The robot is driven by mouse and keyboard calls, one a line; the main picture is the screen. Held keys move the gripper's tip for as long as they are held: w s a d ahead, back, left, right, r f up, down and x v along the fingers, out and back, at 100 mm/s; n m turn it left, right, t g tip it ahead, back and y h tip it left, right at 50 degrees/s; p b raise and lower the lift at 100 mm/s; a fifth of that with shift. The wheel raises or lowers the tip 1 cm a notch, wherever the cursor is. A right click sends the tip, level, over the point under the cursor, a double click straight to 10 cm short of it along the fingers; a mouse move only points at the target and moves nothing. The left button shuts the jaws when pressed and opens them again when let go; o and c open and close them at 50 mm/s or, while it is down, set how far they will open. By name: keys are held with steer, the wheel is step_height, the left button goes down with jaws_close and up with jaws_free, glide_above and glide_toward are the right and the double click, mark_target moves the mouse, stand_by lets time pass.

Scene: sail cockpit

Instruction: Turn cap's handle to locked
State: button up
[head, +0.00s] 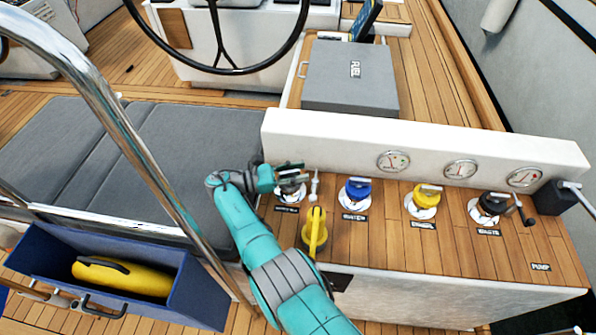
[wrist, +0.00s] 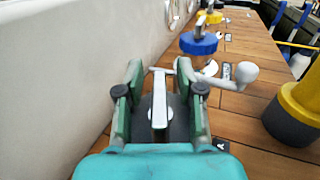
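The leftmost cap (head: 291,194) sits on the wooden deck strip, partly hidden by my gripper. In the wrist view its pale, flat bar handle (wrist: 160,104) stands over a dark cap body, pointing roughly away from my wrist. My gripper (head: 297,176) is over this cap; in the wrist view its two green fingers (wrist: 163,90) are apart on either side of the handle, with visible gaps. I cannot tell the handle's lock marks.
A white ball-ended lever (wrist: 240,76) stands just beyond the cap. A yellow object (head: 315,232) is close by on the deck. Blue (head: 355,194), yellow (head: 423,202) and black (head: 489,208) caps lie to the right. A white wall (head: 330,140) with gauges runs behind.

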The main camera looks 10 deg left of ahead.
mark_target(298, 170)
steer(key=shift+r, duration=0.1)
steer(key=shift+r, duration=4.85)
